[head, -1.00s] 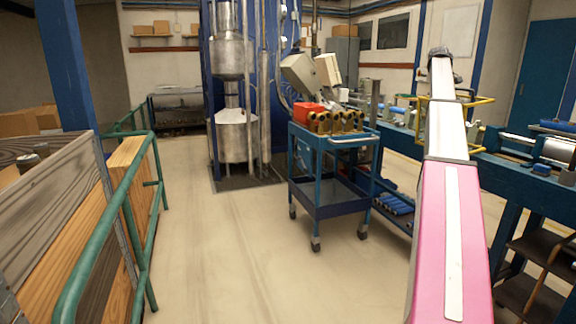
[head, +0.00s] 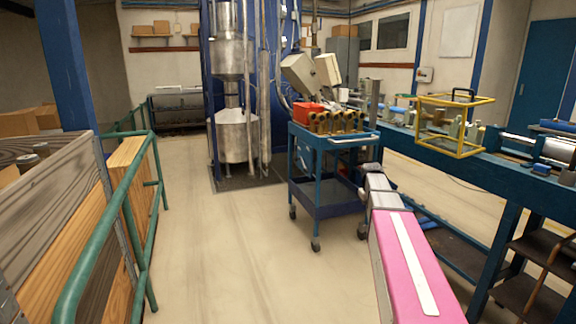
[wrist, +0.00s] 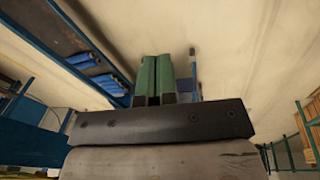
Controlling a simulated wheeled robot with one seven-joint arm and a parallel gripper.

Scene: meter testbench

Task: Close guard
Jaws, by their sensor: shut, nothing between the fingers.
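The guard (head: 481,125) is a yellow box-shaped frame with a dark handle on its top, in the head view. It sits over the bench on the right, around small fixtures. In the wrist view my gripper (wrist: 156,60) is shut, its two green fingers side by side with nothing between them. In the head view my arm slopes down to the left of the guard, and its end is by the blue cart. My gripper's fingers are not clear there. The gripper is apart from the guard, which is not seen in the wrist view.
A blue cart (head: 320,197) with yellow-and-black parts and a red box (head: 307,113) stands close to my arm's end. The blue bench (head: 440,155) runs along the right. Green railing (head: 150,215) and wood panels are at left. The floor between is clear.

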